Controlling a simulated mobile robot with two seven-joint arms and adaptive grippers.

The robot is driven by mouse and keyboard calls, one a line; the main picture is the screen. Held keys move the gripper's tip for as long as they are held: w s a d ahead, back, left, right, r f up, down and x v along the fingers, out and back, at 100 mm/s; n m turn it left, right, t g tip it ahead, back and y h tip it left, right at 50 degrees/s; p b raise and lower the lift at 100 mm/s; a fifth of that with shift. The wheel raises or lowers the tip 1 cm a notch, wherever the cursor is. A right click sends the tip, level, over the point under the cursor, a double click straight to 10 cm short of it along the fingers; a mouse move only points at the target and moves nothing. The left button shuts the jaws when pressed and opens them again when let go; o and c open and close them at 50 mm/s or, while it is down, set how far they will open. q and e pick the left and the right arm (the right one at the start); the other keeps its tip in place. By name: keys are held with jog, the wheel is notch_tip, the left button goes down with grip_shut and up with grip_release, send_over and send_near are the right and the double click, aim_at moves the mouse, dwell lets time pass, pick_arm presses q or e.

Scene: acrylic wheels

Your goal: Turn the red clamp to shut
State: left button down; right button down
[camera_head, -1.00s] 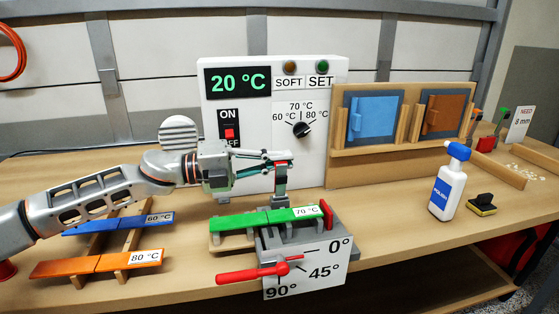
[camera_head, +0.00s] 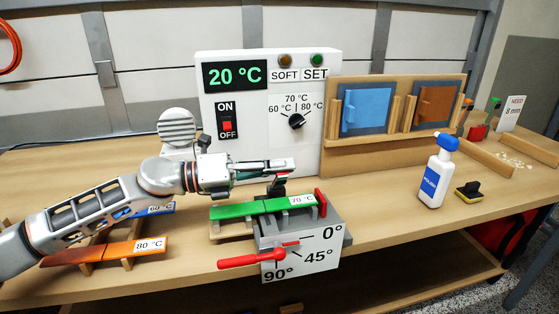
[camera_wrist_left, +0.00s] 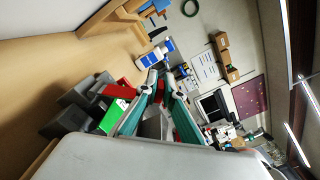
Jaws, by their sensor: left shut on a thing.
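A red lever (camera_head: 245,260) points left from its pivot on the white angle plate (camera_head: 330,256), near the 90° mark. An upright red piece (camera_head: 321,198) stands at the right end of the green strip (camera_head: 250,210), labelled 70 °C; it also shows in the left wrist view (camera_wrist_left: 118,90). I cannot tell which red part is the clamp. My left gripper (camera_head: 285,165) is above the strip's right half, left of the upright red piece and apart from it. My right gripper is out of view.
A blue strip (camera_head: 160,209) and an orange strip (camera_head: 105,252) lie on supports at left. Behind stands the white control box (camera_head: 260,135), reading 20 °C. A polish bottle (camera_head: 433,180) and a black-yellow block (camera_head: 468,190) stand right.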

pick_arm(q)
jog(key=shift+s+f+m, duration=0.15)
jog(key=shift+s+m, duration=0.05)
jog(key=shift+m, duration=0.1)
jog(key=c, duration=2.2)
grip_release()
jog(key=shift+o, duration=0.2)
jog(key=v, duration=1.2)
